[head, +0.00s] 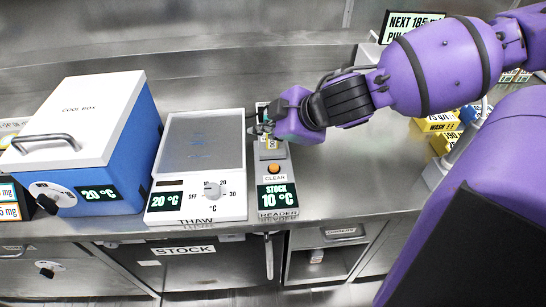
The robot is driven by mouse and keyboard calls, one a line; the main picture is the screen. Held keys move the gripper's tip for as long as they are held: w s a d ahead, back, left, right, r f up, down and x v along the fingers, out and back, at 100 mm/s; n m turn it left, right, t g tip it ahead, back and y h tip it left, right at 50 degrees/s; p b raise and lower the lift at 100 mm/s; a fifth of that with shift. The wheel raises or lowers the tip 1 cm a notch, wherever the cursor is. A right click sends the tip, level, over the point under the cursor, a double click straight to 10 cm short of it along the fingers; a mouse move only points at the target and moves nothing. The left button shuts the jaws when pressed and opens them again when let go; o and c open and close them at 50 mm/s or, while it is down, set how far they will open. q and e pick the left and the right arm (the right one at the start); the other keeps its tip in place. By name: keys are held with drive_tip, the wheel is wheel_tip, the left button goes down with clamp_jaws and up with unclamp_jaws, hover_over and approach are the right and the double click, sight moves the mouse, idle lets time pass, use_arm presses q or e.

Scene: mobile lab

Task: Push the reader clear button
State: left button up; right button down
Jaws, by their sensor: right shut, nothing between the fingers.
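The reader (275,213) is a narrow grey unit on the steel bench, with a display that reads "STOCK 10 °C". Its clear button (274,169) is a round orange knob above the "CLEAR" label, uncovered in view. My right gripper (257,130) is shut and empty over the far end of the reader, behind the button and apart from it. The gripper hides part of the reader's far end, where a small yellowish label shows. My left gripper is not in view.
Left of the reader stands the white thaw plate (234,207) with a dial, then the blue cool box (133,130) with a white lid. Yellow boxes (441,122) stand at the right. The bench (345,185) right of the reader is clear.

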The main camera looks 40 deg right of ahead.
drive_tip(key=b, duration=0.4)
hover_over(274, 168)
drive_tip(key=a, duration=0.2)
drive_tip(key=f, duration=0.7)
drive_tip(key=shift+w+d+f, duration=0.1)
drive_tip(key=shift+w+d, duration=0.1)
drive_tip(key=shift+f+b, duration=0.45)
drive_tip(key=shift+f, duration=0.4)
drive_tip(key=shift+f, duration=0.4)
